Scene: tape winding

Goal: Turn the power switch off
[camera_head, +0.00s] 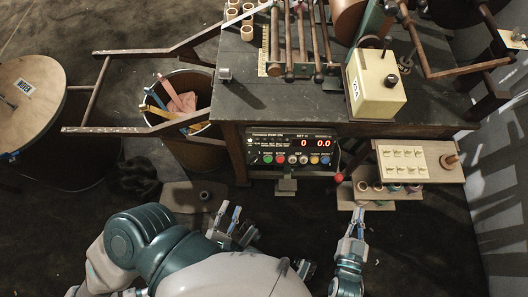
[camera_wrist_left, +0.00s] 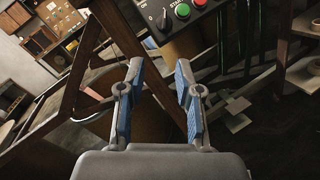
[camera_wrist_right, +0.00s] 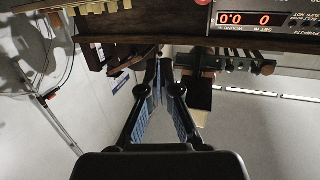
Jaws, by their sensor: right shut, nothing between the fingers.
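The control panel (camera_head: 292,148) is on the front of the bench, with red digits lit at 0 and 0.0. A row of coloured buttons runs along its lower edge. In the left wrist view a black rotary switch (camera_wrist_left: 163,20) sits at the panel's left end, beside a green button (camera_wrist_left: 183,10); its exact setting is hard to read. My left gripper (camera_head: 231,215) is open and empty, below and left of the panel, apart from the switch. It also shows in the left wrist view (camera_wrist_left: 159,68). My right gripper (camera_head: 357,218) is shut and empty, below right of the panel; its fingers show in the right wrist view (camera_wrist_right: 164,72).
A bin (camera_head: 191,150) with coloured strips stands left of the bench, under a wooden frame (camera_head: 100,92). A shelf (camera_head: 440,173) with small spools juts out at right. A red ball knob (camera_head: 339,177) sits below the panel's right end. Open floor lies in front.

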